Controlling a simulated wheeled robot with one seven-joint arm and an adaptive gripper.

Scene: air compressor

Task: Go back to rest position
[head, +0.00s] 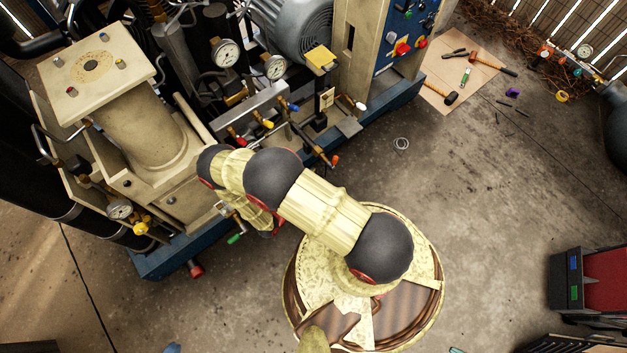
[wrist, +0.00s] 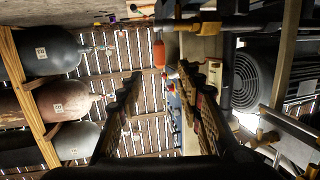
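My arm rises from its round base and reaches to the upper left in the head view, folding down beside the air compressor (head: 180,230). My gripper (wrist: 158,78) shows in the wrist view as two dark fingers spread well apart, with nothing between them. In the head view the gripper is mostly hidden under my arm links, close to the compressor's front edge. An orange-red handle (wrist: 160,53) is beyond the fingertips in the wrist view, apart from them. I cannot tell whether any part of the gripper touches the compressor.
Valves with coloured handles, such as a red one (head: 334,160) and a green one (head: 235,239), stick out from the compressor near my arm. Tools lie on a board (head: 437,68) at upper right. A red and black case (head: 600,280) stands at right. Floor between is mostly clear.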

